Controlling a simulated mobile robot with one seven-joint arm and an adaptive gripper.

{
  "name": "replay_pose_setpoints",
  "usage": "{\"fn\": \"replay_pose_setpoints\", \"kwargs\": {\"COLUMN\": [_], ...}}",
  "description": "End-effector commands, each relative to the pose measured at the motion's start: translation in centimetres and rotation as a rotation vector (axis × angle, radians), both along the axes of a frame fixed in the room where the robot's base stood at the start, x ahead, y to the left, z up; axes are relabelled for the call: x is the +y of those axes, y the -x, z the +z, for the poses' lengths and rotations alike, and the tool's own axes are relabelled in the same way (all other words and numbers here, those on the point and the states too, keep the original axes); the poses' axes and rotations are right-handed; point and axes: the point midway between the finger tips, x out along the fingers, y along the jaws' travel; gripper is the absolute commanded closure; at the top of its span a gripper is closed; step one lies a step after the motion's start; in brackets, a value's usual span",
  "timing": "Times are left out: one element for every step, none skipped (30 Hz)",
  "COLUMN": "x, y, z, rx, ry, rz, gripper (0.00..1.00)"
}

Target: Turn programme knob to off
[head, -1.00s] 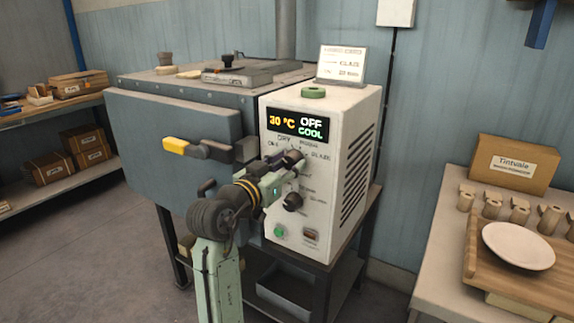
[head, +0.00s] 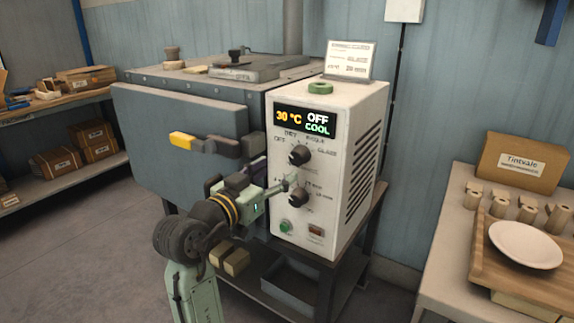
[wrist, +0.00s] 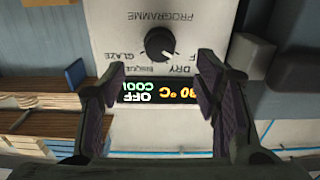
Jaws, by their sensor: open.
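The programme knob (head: 300,154) is the black upper knob on the white control box (head: 357,108). In the wrist view, upside down, the knob (wrist: 160,44) sits between the PROGRAMME label and the GLAZE, BISQUE and DRY labels. A faint light mark on it seems to point lower right, towards DRY and a partly hidden F; the exact setting is unclear. The display (head: 303,121) reads 30 °C, OFF and COOL. My gripper (head: 288,183) is open and empty, in front of the panel below this knob. In the wrist view its fingers (wrist: 158,76) stand apart, clear of the knob.
A second black knob (head: 298,196) is lower on the panel, close to my gripper. A green button (head: 286,227) and a reddish switch (head: 315,231) are below. A side table with a plate (head: 525,245) stands right.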

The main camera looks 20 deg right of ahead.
Motion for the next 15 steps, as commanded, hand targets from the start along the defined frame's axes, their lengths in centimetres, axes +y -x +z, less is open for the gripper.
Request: {"fn": "replay_pose_setpoints", "kwargs": {"x": [1.0,1.3,1.8,2.1,2.4,2.7,2.9,3.0,3.2,3.3,3.3,3.4,3.4,3.4,3.3], "y": [0.5,0.9,1.3,1.5,1.7,2.0,2.2,2.3,2.4,2.5,2.5,2.6,2.6,2.6,2.6], "z": [0.0,0.0,0.0,0.0,0.0,0.0,0.0,0.0,0.0,0.0,0.0,0.0,0.0,0.0,0.0], "rx": [0.000,-0.001,0.000,-0.001,-0.001,-0.001,-0.001,0.000,0.001,0.001,0.001,0.001,0.001,0.001,0.001], "ry": [0.001,0.001,0.000,0.001,0.001,0.001,0.001,0.000,0.001,0.001,0.001,0.001,0.001,0.001,0.001], "rz": [0.004,0.004,0.002,0.002,0.003,0.002,0.001,0.000,0.000,0.000,0.000,0.000,0.000,0.000,0.000], "gripper": [0.43,0.43,0.43,0.43,0.43,0.43,0.43,0.43,0.43,0.43,0.43,0.43,0.43,0.43,0.43]}}
